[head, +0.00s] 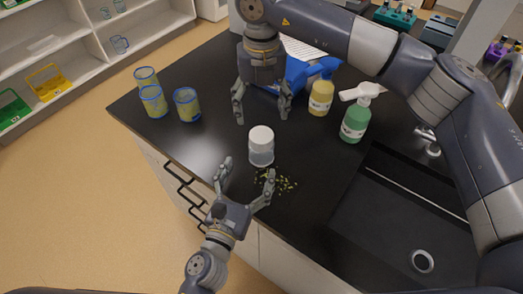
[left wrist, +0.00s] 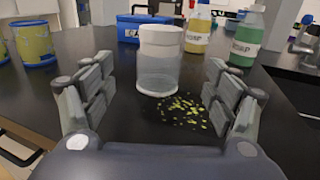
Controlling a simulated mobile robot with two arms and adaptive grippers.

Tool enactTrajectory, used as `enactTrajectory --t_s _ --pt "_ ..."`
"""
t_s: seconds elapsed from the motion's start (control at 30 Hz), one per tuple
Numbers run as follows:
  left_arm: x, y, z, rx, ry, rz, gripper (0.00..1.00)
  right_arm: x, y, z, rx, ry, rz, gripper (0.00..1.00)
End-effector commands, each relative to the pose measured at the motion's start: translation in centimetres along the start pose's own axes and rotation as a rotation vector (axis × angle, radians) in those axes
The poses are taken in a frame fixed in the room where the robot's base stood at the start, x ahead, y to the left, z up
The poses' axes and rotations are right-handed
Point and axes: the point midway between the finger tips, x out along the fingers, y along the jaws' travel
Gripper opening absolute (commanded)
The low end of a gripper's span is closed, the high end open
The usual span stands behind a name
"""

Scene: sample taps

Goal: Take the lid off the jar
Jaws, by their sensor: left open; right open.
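The jar (head: 261,154) stands upright on the black counter, a clear body with a white lid (head: 261,134) on top. In the left wrist view the jar (left wrist: 158,75) and its lid (left wrist: 161,38) are ahead, between the lines of the fingers. My left gripper (head: 245,183) is open and empty, just on the near side of the jar, with its fingers apart. My right gripper (head: 262,112) is open, pointing down, behind the jar and apart from it.
Green and yellow bits (head: 280,183) lie scattered beside the jar. Yellow (head: 321,95) and green (head: 355,118) bottles and a blue box (head: 298,72) stand behind. Blue-rimmed cups (head: 187,105) stand at left. A sink (head: 405,215) is at right.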

Motion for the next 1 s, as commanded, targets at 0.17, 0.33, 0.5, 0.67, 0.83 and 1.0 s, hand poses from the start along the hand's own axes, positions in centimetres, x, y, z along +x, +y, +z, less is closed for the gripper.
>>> enactTrajectory --t_s 0.17,0.33,0.5,0.67,0.83,1.0 --pt "2.1 0.1 0.0 0.008 -0.001 -0.003 0.8 0.0 0.0 0.0 0.0 0.0 0.0 0.7" --pt "4.5 0.1 0.0 0.007 0.0 -0.001 0.8 0.0 0.0 0.0 0.0 0.0 0.0 0.7" --pt "7.0 0.1 0.0 0.004 0.0 -0.001 0.8 0.0 0.0 0.0 0.0 0.0 0.0 0.7" --pt "8.7 0.1 0.0 0.004 0.001 0.0 0.8 0.0 0.0 0.0 0.0 0.0 0.0 0.7" --pt "9.7 0.1 -0.1 0.003 0.002 0.001 0.8 0.0 0.0 0.0 0.0 0.0 0.0 0.7" --pt "9.8 0.1 -0.1 0.002 0.003 0.001 0.8 0.0 0.0 0.0 0.0 0.0 0.0 0.7"
